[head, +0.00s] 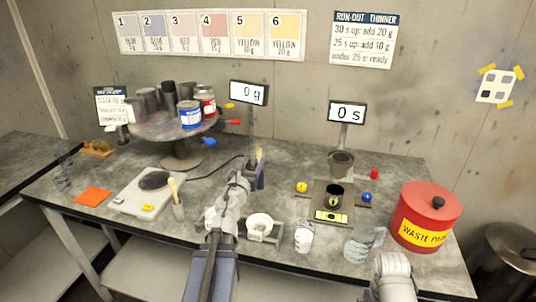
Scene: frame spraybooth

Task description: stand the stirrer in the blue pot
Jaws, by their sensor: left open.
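My left gripper (253,167) is open over the middle of the table. Just beyond its fingers a thin tan stick end (259,154), perhaps the stirrer, points up. Below it a small dark blue shape (261,183) shows, perhaps the blue pot; the gripper partly hides it. I cannot tell whether the stick stands inside it or touches the fingers. Another tan, flat-ended stick (173,189) stands upright in a small grey cup (179,212) to the left. A blue-labelled tin (190,117) stands on the round raised stand. My right arm shows at the bottom right, its gripper out of view.
The round stand (153,130) holds several tins. A scale (145,196) and an orange card (93,197) lie left. Displays stand behind.

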